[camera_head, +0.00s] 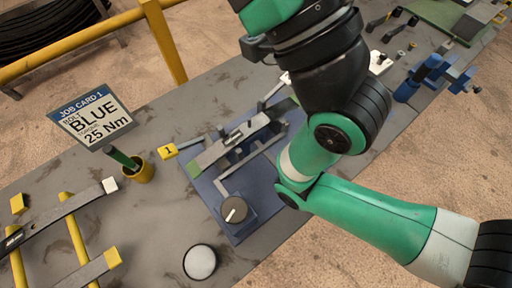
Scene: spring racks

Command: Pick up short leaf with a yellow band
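A grey leaf with a yellow end (90,270) lies at the lower left, and the bottom edge of the picture cuts it off. Its full length cannot be seen. A longer grey leaf with a white end (75,207) lies above it across yellow rails (75,238). A grey leaf with a green end (215,152) is on the blue fixture (245,222) in the middle. One of my arms, green and black, crosses the right half and hides part of the fixture. No gripper fingers of mine show.
A job card (92,118) reading "BLUE 25 Nm" stands by a yellow cup (140,172). A yellow tag "1" (167,151) is near the fixture. A round white-topped disc (200,262) lies at the front. A yellow railing (75,42) runs behind the grey table. Blue tooling (432,75) stands far right.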

